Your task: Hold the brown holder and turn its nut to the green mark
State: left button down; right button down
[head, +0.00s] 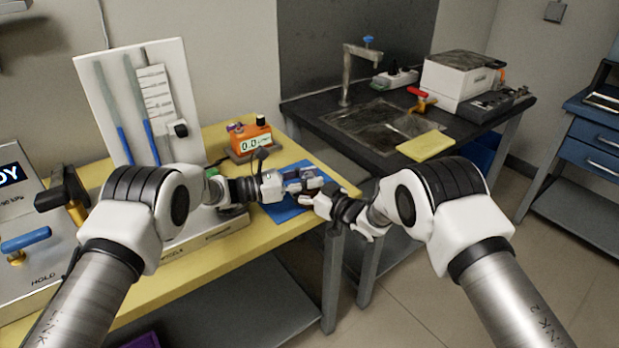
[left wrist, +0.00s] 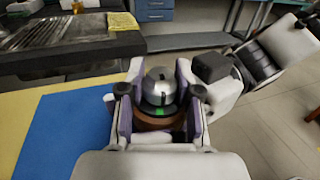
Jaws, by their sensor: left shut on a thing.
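The brown holder (left wrist: 152,123) sits between the fingers of my left gripper (left wrist: 157,100) in the left wrist view. A silver domed nut (left wrist: 158,87) is on top of it, over a dark ring. A green mark (left wrist: 159,112) shows on the near side of the ring. A dark line on the nut's near face stands just above the green mark, slightly to its right. In the head view my left gripper (head: 303,184) is shut on the holder, which is mostly hidden there. My right gripper (head: 322,201) is close beside it; its fingertips are not clear.
A blue mat (head: 284,211) lies under the grippers on the yellow table (head: 262,232), near its right edge. An orange meter (head: 250,141) stands behind. A white panel (head: 140,100) stands at the left. A dark sink bench (head: 310,112) is beyond.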

aim_at(309, 174)
pick_arm(q)
jog(key=c, duration=1)
grip_release()
jog(key=shift+c, duration=0.2)
notch_tip(309, 174, up, 10)
jog(key=shift+r, duration=0.1)
